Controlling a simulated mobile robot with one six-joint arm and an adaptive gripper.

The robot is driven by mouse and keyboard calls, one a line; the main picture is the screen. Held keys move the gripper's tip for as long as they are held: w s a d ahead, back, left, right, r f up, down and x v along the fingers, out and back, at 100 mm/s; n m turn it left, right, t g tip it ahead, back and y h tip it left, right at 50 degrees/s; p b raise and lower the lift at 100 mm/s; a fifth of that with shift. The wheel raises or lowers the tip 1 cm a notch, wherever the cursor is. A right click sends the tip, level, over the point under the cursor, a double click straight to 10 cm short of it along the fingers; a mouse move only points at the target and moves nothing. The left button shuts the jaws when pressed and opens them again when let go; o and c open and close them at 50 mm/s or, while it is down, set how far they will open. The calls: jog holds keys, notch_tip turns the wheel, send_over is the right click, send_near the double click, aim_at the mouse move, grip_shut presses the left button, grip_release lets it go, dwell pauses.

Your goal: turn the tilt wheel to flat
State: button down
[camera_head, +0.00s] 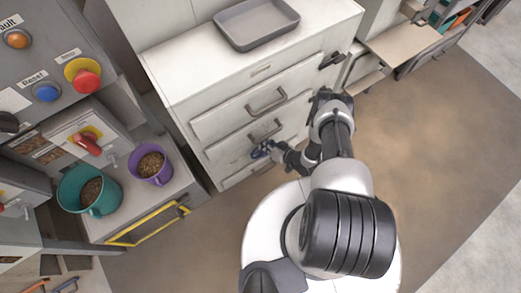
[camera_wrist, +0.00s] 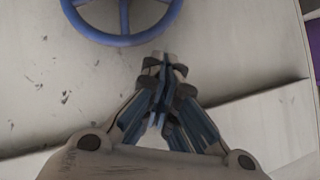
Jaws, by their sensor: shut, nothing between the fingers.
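The tilt wheel is a blue ring with thin spokes. In the wrist view its lower part (camera_wrist: 123,40) shows at the top left, against a scuffed pale panel; its upper part is cut off by the frame edge. My gripper (camera_wrist: 163,60) is shut with nothing between its fingers. Its fingertips appear just below and right of the wheel's rim, apart from it in the picture. In the head view my gripper (camera_head: 271,151) is at the front of the white drawer cabinet, with a small blue patch of the wheel (camera_head: 260,153) beside it. The wheel's angle cannot be read.
The white cabinet (camera_head: 190,92) has drawers with grey handles and a grey tray (camera_head: 256,22) on top. Left of it stand a purple bucket (camera_head: 165,174) and a teal bucket (camera_head: 68,192), both holding pellets. Open brown floor (camera_head: 430,150) lies to the right.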

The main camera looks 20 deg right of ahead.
jog(key=shift+a+f+b, duration=0.3)
jog(key=shift+a+f, duration=0.1)
jog(key=shift+f, duration=0.45)
jog(key=shift+a+f+b, duration=0.25)
jog(key=shift+a+f, duration=0.15)
jog(key=shift+f, duration=0.4)
jog(key=shift+s+a, duration=0.1)
jog(key=shift+a+f+n+h+p, duration=0.1)
jog(key=shift+a+n+h+p, duration=0.15)
jog(key=shift+n+h+p, duration=0.25)
jog(key=shift+s+a+h, duration=0.1)
jog(key=shift+a+h, duration=0.05)
jog(key=shift+h, duration=0.25)
jog(key=shift+a+f+n+p, duration=0.1)
jog(key=shift+f+n+p, duration=0.05)
jog(key=shift+n+p, duration=0.15)
